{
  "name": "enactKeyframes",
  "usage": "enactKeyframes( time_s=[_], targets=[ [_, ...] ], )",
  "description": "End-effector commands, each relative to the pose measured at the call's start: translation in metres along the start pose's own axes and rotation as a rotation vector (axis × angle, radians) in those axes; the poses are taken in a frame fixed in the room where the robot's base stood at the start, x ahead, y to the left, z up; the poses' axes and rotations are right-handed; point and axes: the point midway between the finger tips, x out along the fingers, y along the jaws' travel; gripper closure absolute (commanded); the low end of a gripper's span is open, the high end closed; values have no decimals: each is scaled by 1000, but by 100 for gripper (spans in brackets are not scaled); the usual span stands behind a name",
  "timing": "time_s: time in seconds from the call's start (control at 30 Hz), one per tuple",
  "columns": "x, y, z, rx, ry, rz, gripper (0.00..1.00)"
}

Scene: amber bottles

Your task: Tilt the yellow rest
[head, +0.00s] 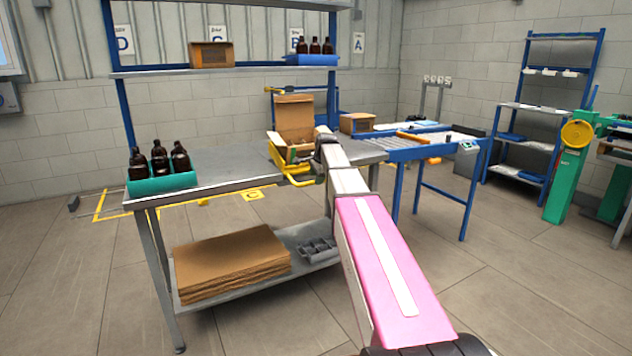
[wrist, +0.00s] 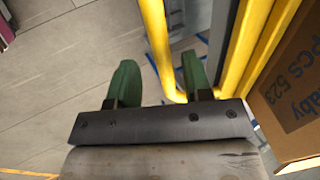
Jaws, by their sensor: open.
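The yellow rest (head: 296,180) is a tubular frame at the right front of the workbench, with an open cardboard box (head: 295,115) on it. My gripper (wrist: 157,75) is open, with one green finger on each side of a bar of the yellow rest (wrist: 154,30) in the wrist view. The bar runs between the fingers, closer to the right one; I cannot tell whether they touch. The box (wrist: 290,90) shows at the right of the wrist view. In the head view my gripper (head: 318,168) is at the rest's right side, mostly hidden by my arm.
Brown bottles stand in a teal tray (head: 163,186) on the bench's left end and in a blue tray (head: 312,60) on the shelf above. Flat cardboard (head: 230,265) lies on the lower shelf. A roller conveyor (head: 410,152) adjoins at right. The bench middle is clear.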

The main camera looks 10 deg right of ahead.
Motion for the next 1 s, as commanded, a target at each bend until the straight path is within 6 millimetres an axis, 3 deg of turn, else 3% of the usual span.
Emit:
enactKeyframes(
  time_s=[0.2, 0.43, 0.67, 1.0],
  targets=[
    [-43, 1, 0, 0, 0, 0, 55],
    [-73, 1, 0, 0, 0, 1, 55],
    [-83, 1, 0, 0, -1, 3, 55],
    [-78, 7, 2, -13, -1, 8, 55]
  ],
)
